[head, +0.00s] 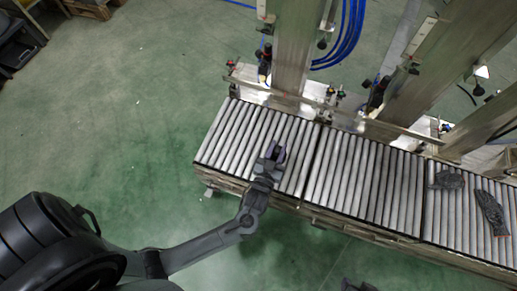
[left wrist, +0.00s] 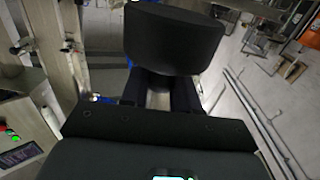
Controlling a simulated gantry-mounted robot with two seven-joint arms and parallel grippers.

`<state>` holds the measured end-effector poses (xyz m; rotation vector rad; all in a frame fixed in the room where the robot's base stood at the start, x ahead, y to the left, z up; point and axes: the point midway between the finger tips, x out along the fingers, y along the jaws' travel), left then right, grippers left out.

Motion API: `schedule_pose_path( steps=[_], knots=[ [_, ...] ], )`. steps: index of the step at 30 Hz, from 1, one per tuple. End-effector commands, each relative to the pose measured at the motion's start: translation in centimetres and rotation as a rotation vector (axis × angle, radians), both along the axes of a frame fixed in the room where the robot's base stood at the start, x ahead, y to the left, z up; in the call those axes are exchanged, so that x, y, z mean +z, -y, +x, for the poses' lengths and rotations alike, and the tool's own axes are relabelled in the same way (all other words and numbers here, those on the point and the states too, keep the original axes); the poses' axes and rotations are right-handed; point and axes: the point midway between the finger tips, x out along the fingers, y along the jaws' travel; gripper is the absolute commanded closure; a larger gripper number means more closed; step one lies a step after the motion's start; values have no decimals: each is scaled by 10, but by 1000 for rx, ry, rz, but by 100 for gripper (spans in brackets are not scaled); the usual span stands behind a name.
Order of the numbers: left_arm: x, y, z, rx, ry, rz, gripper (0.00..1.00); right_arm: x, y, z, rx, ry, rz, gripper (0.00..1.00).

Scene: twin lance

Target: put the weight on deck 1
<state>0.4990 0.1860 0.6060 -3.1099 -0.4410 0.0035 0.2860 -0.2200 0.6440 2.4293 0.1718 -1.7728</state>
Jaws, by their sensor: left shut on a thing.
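The weight (left wrist: 172,38) is a dark, rounded block in the left wrist view, held between the fingers of my left gripper (left wrist: 160,95). In the head view my left gripper (head: 276,152) is over the left roller section (head: 236,135), near its right end. The weight there is small, dark and mostly hidden by the gripper. I cannot tell whether it touches the rollers. No label shows which roller section is deck 1. A dark piece at the bottom edge of the head view may be the tip of my right gripper (head: 357,286); its jaws are unclear.
The roller line continues right with a middle section (head: 365,180). A dark glove (head: 447,180) and another glove (head: 491,212) lie on the right section. Metal posts (head: 293,50) and a rail stand behind the rollers. Green floor (head: 150,100) at the left is mostly clear.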

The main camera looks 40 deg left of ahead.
Motion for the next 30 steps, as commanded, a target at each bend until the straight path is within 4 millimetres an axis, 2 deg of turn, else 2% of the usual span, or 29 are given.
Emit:
schedule_pose_path(
  steps=[1, 3, 9, 13, 30],
  knots=[
    [-16, 3, 0, 8, 8, -2, 100, -14, 0, 0, 1, 0, -1, 57],
    [-29, 6, -2, 17, 9, -2, 100, -21, 0, 0, 2, 0, -2, 57],
    [-51, 9, -6, 32, 8, -1, 100, -33, 0, 0, 1, 0, -1, 57],
    [-61, 2, -8, 36, 8, 0, 100, -39, 0, 0, 1, 1, -1, 57],
    [-116, -87, -23, 35, 8, 1, 100, -81, -2, 0, -5, 2, 8, 57]
  ],
)
